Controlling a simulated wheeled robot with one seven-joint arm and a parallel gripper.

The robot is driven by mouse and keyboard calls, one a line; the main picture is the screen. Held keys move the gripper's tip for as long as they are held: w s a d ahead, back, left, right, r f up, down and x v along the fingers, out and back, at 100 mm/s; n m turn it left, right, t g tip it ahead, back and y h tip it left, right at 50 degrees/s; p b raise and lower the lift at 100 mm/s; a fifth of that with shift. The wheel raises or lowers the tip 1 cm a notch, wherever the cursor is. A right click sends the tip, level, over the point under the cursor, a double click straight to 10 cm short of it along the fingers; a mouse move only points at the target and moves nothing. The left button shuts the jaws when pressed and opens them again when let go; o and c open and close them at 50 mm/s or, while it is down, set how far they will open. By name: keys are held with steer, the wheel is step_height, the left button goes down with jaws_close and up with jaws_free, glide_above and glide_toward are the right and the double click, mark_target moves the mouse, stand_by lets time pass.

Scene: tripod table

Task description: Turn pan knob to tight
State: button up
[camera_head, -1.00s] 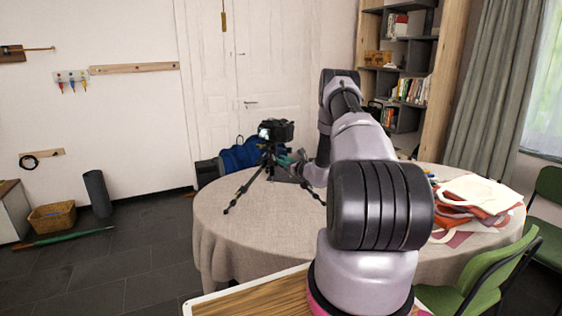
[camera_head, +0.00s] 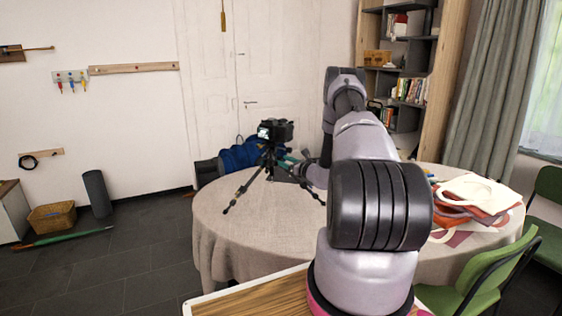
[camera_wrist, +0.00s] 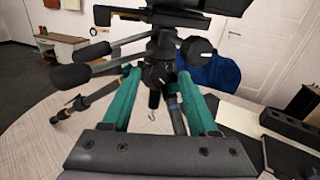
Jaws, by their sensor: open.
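A black camera (camera_head: 276,130) sits on a small black tripod (camera_head: 268,165) on the round table. The tripod head (camera_wrist: 160,45) fills the upper middle of the wrist view, with handles reaching left. A round dark knob (camera_wrist: 198,50) with a pale mark sticks out on its right side. Another dark knob-like part (camera_wrist: 156,74) shows lower, between my fingers; I cannot tell which is the pan knob. My gripper (camera_wrist: 158,78) has its teal fingers apart, one each side of the tripod's centre in this view. Contact cannot be told. My arm partly hides the gripper in the head view.
The round table (camera_head: 225,245) has a pale cloth. Folded cloths or bags (camera_head: 480,198) lie at its right side. A dark blue bag (camera_head: 238,155) is behind the tripod. Green chairs (camera_head: 490,275) stand at the right. The table's left front is clear.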

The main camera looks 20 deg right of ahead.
steer(key=v, duration=0.9)
steer(key=shift+a+r, duration=0.1)
steer(key=s+a+r+n+g+y, duration=0.1)
steer(key=a+r+n+g+y, duration=0.6)
steer(key=a+r, duration=0.7)
steer(key=s+a+r+n+g, duration=0.4)
steer(key=s+a+r+n, duration=0.55)
steer(key=r, duration=0.25)
steer(key=s+a+r+n+g+h, duration=0.1)
steer(key=s+a+r+n+h, duration=0.2)
steer(key=s, duration=0.5)
steer(key=s+a+r+n+g+h, duration=0.2)
steer(key=s+r+n+h, duration=0.15)
steer(key=s, duration=0.45)
steer(key=s+d+r+n+t+h, duration=0.1)
steer(key=s+r+n+t+h, duration=0.1)
steer(key=s, duration=0.4)
steer(key=s+d+r+n+t+h, duration=0.2)
steer(key=s, duration=0.4)
steer(key=shift+s+d+r+n, duration=0.2)
steer(key=shift+s+r+n, duration=0.15)
steer(key=shift+n, duration=0.05)
